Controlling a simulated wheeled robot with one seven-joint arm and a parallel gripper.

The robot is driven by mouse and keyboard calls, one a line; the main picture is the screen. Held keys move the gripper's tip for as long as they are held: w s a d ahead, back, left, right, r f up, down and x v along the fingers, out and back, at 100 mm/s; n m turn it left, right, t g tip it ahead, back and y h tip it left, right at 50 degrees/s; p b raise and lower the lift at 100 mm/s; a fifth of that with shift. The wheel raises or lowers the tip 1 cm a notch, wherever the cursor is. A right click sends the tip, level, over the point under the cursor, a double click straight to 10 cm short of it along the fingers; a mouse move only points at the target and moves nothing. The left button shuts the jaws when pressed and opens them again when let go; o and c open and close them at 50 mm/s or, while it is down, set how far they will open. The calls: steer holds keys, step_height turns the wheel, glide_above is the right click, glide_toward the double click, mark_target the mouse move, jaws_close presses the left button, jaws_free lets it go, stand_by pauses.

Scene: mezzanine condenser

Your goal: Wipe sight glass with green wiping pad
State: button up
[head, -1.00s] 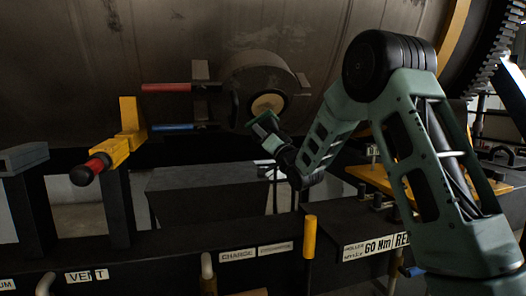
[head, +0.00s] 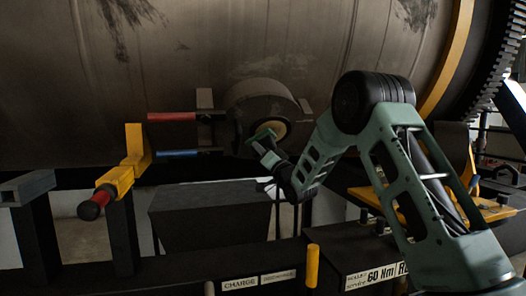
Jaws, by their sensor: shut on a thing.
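The sight glass (head: 279,128) is a pale yellow disc in the front of a dark round housing (head: 257,95) on the big drum. My gripper (head: 267,147) is at the lower left of the glass and shut on the green wiping pad (head: 263,135). The pad overlaps the lower left part of the glass in the head view and hides it. I cannot tell whether the pad touches the glass.
A red handle (head: 171,116) and a blue handle (head: 177,153) stick out left of the housing. A yellow lever (head: 128,173) with a red and black knob stands further left. A dark box (head: 208,215) lies below, and a yellow post (head: 312,265) stands in front.

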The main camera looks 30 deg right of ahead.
steer(key=shift+w+d+r, duration=0.2)
steer(key=shift+w+r, duration=0.45)
steer(key=shift+w, duration=0.05)
stand_by(0.9)
steer(key=shift+s+d+f+b, duration=0.1)
steer(key=shift+s+d+b, duration=0.2)
steer(key=shift+d, duration=0.45)
steer(key=shift+s+d+f+b, duration=0.1)
steer(key=shift+s+d+b, duration=0.1)
steer(key=shift+d+b, duration=0.4)
steer(key=d, duration=0.2)
steer(key=s+d+b, duration=0.1)
steer(key=d, duration=0.2)
steer(key=shift+s+d+r+b, duration=0.1)
steer(key=shift+r+b, duration=0.05)
steer(key=shift+b, duration=0.15)
